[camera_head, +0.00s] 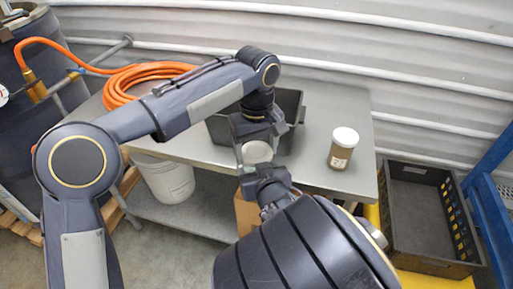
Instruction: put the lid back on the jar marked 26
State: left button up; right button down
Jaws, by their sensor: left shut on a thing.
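My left gripper (257,147) points down over the front of the table. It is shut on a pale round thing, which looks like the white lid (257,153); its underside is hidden. A jar (341,151) with brown contents, a white cap and a small label stands upright on the table to the right, apart from both grippers. Its label is too small to read. My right gripper (266,178) is just below the left one in the picture, partly hidden by its own arm; its jaws cannot be made out. No open jar can be made out.
A dark grey bin (219,130) stands on the metal table (315,176) behind my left gripper. An orange hose (130,82) lies coiled at the back left. A white bucket (166,180) sits below. A black crate (425,264) is at the right. The table is clear around the capped jar.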

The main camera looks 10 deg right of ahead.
pick_arm(q)
jog(key=m, duration=0.8)
jog(key=shift+m, duration=0.4)
jog(key=o, duration=1.1)
jog(key=shift+r, duration=2.3)
jog(key=shift+c, duration=0.5)
